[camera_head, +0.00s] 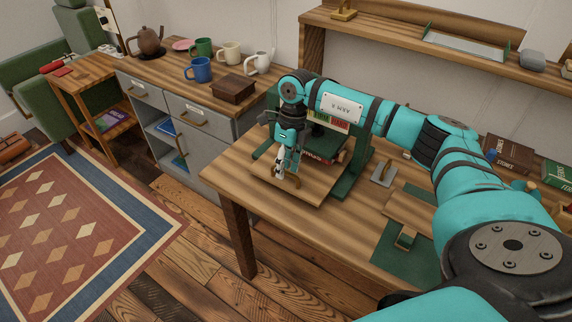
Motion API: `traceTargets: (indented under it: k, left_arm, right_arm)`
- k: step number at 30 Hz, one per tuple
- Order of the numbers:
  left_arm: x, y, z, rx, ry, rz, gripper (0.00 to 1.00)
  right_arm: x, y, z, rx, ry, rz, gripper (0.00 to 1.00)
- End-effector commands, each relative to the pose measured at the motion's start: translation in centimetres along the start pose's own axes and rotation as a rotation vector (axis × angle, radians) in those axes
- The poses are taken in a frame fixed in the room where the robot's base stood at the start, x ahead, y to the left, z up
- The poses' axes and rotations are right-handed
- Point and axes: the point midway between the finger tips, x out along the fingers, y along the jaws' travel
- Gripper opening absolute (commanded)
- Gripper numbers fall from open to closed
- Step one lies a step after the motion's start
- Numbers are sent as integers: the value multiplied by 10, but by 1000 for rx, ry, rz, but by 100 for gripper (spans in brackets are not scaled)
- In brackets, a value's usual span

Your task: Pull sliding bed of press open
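The press is a green frame (350,178) on the wooden table, partly hidden behind my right arm. Its sliding bed (312,187) is a flat wooden board that reaches out in front of the frame. Books (331,150) show inside the press, above the bed. A small brass-coloured handle (297,185) seems to stand at the bed's front part. My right gripper (284,173) points down at the handle, very close to it or touching it. The fingers are too small to tell whether they are closed on it. My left gripper is not in view.
The table (270,215) has bare room at its front left. Green mats, a wooden block and a metal piece (383,173) lie right of the press. A shelf (400,37) runs behind. A grey cabinet (188,110) with mugs and a wooden box (233,89) stands left.

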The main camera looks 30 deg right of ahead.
Motion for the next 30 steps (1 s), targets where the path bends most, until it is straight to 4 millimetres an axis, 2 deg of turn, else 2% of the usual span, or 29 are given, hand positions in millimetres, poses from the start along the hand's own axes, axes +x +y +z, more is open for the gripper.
traceTargets:
  k: [2, 10, 24, 30]
  left_arm:
    - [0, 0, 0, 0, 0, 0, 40]
    - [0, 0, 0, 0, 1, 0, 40]
    - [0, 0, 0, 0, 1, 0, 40]
    - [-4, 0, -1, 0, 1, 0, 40]
  right_arm:
    - [0, 0, 0, 0, 0, 0, 34]
    - [0, 0, 0, 0, 0, 0, 0]
    - [-1, 1, 0, 0, 0, 0, 0]
    - [2, 17, 0, -3, 1, 1, 0]
